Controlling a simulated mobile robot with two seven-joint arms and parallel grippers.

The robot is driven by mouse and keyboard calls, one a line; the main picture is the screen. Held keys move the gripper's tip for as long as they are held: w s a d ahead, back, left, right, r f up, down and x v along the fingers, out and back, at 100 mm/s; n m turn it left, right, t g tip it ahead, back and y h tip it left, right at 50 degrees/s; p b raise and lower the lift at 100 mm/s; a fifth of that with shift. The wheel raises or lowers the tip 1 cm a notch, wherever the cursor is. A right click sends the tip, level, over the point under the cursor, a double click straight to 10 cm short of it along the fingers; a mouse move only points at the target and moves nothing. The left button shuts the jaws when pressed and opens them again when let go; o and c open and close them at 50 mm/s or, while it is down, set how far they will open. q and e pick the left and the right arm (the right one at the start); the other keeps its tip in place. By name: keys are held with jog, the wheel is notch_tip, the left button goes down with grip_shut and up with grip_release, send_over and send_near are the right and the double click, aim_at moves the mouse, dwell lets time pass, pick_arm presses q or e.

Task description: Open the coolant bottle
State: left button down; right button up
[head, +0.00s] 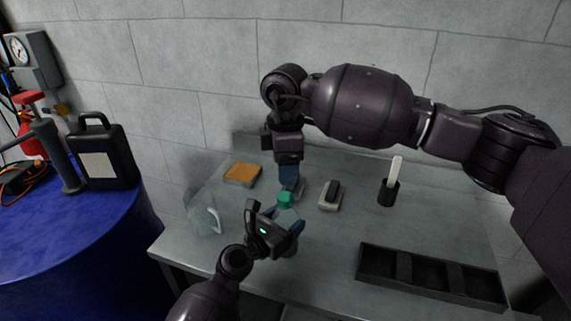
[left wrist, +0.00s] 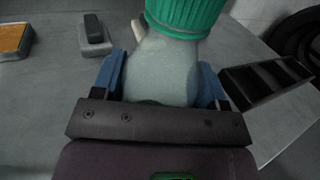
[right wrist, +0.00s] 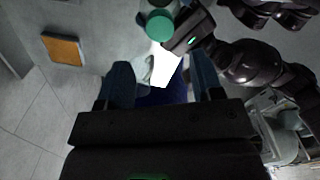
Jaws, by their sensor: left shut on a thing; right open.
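The coolant bottle is a pale translucent bottle (left wrist: 165,68) with a ribbed green cap (left wrist: 188,14). It stands upright on the grey table, and its cap (head: 285,198) shows in the head view. My left gripper (head: 277,228) is shut on the bottle's body, with a blue finger on each side in the left wrist view. My right gripper (head: 291,180) is above and just behind the cap, pointing down. In the right wrist view its blue fingers (right wrist: 163,85) are apart with nothing between them, and the green cap (right wrist: 159,25) lies beyond them. The cap sits on the bottle's neck.
A clear pitcher (head: 204,212) stands left of the bottle. A black compartment tray (head: 430,278) lies front right. A blue drum (head: 60,235) stands left.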

aim_at(286, 196)
jog(key=shift+f+m, duration=0.15)
jog(key=shift+m, duration=0.35)
jog(key=shift+f, duration=3.9)
jog(key=c, duration=0.9)
jog(key=shift+c, duration=0.2)
